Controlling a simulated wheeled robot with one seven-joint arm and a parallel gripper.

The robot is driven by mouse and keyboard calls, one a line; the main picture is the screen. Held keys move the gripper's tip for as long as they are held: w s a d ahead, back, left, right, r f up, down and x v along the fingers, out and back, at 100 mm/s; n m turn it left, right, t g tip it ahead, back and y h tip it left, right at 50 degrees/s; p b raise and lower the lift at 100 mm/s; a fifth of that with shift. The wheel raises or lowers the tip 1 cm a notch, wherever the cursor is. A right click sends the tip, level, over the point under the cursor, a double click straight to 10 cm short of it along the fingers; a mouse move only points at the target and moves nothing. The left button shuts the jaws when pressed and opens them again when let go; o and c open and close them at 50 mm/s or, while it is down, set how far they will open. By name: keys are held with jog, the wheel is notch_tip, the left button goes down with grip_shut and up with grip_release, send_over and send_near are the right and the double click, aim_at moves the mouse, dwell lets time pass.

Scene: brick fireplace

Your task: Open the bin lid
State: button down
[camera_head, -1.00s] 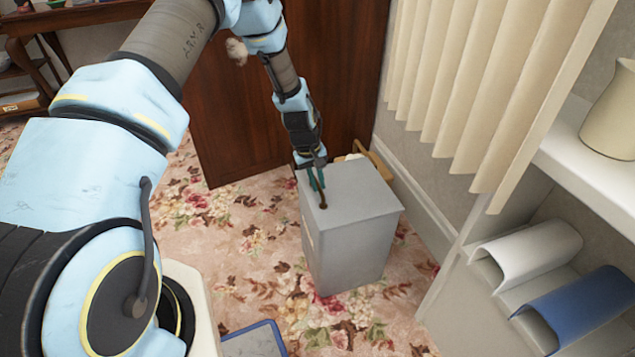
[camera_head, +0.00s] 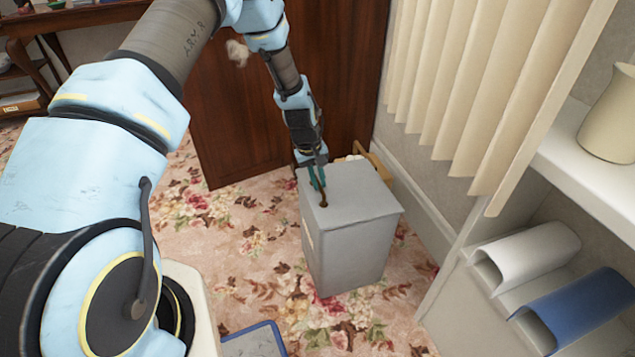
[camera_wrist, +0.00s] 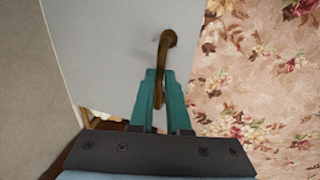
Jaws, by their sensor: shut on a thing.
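The grey bin (camera_head: 345,250) stands on the carpet below the end of my arm. Its flat lid (camera_head: 350,195) looks closed in the head view, and it also fills the upper middle of the wrist view (camera_wrist: 105,50). A brown curved handle (camera_wrist: 167,40) is on the lid, near its edge. My gripper (camera_head: 320,190) reaches down over the lid, with teal fingers at the handle. In the wrist view my gripper (camera_wrist: 160,85) has its fingers shut around the lower part of the handle.
A wall with a white skirting board (camera_head: 415,195) and vertical blinds (camera_head: 480,90) is right of the bin. A dark wooden panel (camera_head: 225,110) is behind it. A blue-edged tray (camera_head: 255,340) lies in front. Floral carpet is clear left of the bin.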

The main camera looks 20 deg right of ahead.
jog(key=s+d+r+p, duration=0.1)
jog(key=d+r+p, duration=0.4)
jog(key=d+r, duration=0.6)
jog(key=shift+s+d+r+p, duration=0.25)
jog(key=shift+r+p, duration=0.15)
jog(key=shift+r, duration=0.5)
jog(key=c, duration=1.5)
grip_release()
jog(key=shift+a+f, duration=0.1)
jog(key=o, duration=0.6)
jog(key=r, duration=0.3)
jog(key=a+r, duration=0.1)
jog(key=r, duration=0.3)
jog(key=a+r, duration=0.1)
jog(key=r, duration=0.2)
jog(key=shift+w+a+r, duration=0.1)
jog(key=shift+w+r, duration=0.1)
jog(key=shift+r, duration=0.1)
